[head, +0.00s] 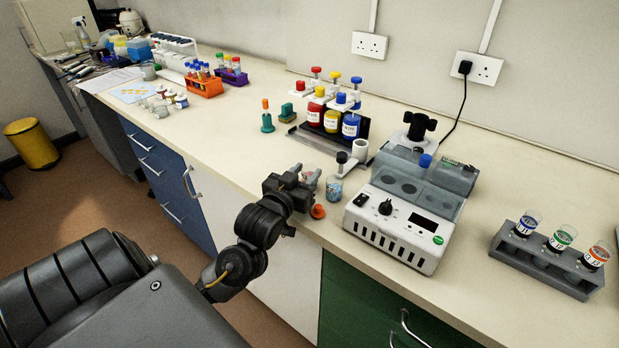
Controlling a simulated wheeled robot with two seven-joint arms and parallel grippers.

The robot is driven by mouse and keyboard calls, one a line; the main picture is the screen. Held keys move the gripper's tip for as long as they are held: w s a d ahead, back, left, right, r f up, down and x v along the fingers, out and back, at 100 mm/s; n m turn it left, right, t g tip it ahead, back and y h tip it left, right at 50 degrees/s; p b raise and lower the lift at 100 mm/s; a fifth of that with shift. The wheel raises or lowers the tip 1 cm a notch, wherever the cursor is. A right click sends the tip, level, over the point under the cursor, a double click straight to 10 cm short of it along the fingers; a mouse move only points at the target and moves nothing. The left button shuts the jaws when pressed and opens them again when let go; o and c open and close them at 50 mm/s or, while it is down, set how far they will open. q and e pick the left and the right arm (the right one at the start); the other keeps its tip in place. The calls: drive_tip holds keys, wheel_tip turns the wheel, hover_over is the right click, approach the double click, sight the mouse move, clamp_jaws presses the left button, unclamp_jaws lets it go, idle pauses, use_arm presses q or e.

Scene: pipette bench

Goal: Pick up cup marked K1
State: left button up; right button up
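Three small clear cups with coloured bands stand in a grey rack (540,272) at the right of the bench. The bands are blue on the left cup (526,224), green on the middle cup (561,238) and orange on the right cup (594,257). Their marks are too small to read surely, so I cannot tell which is K1. My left gripper (309,176) is over the bench's front edge, far left of the rack. Its fingers look apart, with a small pinkish patch between them. A small clear cup (334,190) stands just right of its fingertips. My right gripper is out of view.
A white-and-grey device (405,225) with a knob stands between my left gripper and the rack. An orange piece (318,211) lies near the front edge. Red, yellow and blue bottles (332,121) stand behind. Bench around the rack is clear.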

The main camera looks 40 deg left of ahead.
use_arm(q)
drive_tip(key=shift+c, duration=1.2)
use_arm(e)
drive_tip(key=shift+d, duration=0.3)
